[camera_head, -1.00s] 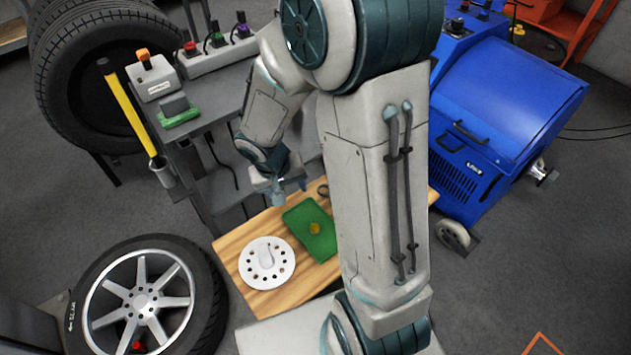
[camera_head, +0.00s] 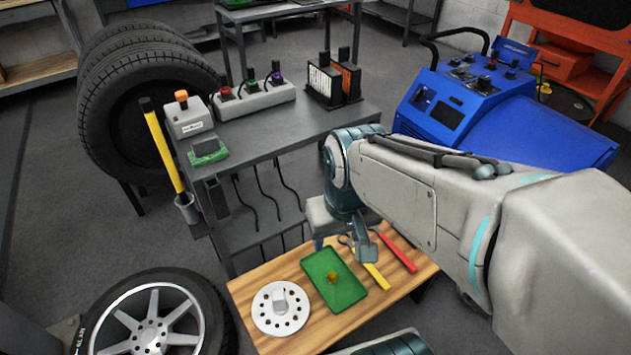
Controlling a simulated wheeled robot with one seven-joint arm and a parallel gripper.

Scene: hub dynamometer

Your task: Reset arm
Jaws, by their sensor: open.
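My arm (camera_head: 405,185) reaches in from the right side of the head view and bends down at its wrist. My gripper (camera_head: 342,243) points downward over the back edge of the small wooden table (camera_head: 265,341). Its fingers are apart and I see nothing held between them. Below it lie a green tray (camera_head: 318,268) with a small brass-coloured piece (camera_head: 333,277) and, to the right, a yellow-handled tool (camera_head: 376,276) and a red-handled tool (camera_head: 398,252). Whether the fingertips touch anything cannot be told.
A white disc with holes (camera_head: 265,315) lies on the wooden table. A grey workbench (camera_head: 262,133) with button boxes stands behind. A blue machine (camera_head: 530,135) is at right, stacked tyres (camera_head: 125,110) at back left, and a spoked wheel (camera_head: 150,320) at front left.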

